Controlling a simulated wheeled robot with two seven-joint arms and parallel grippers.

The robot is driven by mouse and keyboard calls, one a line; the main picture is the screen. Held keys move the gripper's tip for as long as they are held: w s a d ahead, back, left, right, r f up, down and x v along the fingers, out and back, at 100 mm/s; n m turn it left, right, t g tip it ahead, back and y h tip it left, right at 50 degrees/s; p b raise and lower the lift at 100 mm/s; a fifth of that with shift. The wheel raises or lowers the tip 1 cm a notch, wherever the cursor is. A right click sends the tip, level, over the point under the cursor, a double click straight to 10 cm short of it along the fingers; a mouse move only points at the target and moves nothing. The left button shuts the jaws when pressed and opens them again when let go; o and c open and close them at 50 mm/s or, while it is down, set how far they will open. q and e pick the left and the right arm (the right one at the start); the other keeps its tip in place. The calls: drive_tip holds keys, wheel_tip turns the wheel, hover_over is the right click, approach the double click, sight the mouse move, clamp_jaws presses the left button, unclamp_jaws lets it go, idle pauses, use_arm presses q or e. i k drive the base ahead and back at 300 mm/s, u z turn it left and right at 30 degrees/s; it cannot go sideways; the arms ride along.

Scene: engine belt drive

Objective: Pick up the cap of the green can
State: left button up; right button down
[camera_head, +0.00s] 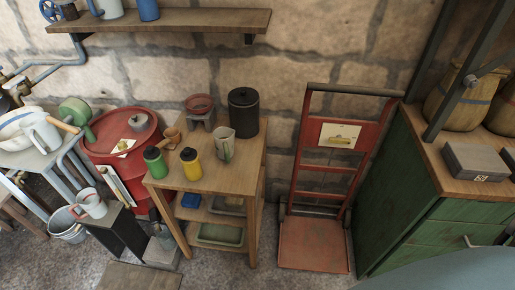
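The green can (156,168) stands upright on the front left part of the small wooden table's top. Its dark cap (151,154) sits on top of it. A yellow can (192,170) with a similar dark cap stands just to its right, a small gap apart. Neither of my grippers shows in the head view.
The wooden table (236,178) also bears a metal jug (223,147), a black canister (243,113), a reddish scale-like device (200,110) and a wooden scoop (170,138). A red drum (110,150) stands left, a red hand truck (312,240) right. Floor before the table is mostly clear.

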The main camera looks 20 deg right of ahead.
sight(150, 152)
drive_tip(key=z, duration=0.3)
drive_tip(key=k, duration=0.4)
drive_tip(key=u, duration=0.45)
drive_tip(key=i, duration=1.5)
drive_tip(key=z, duration=0.75)
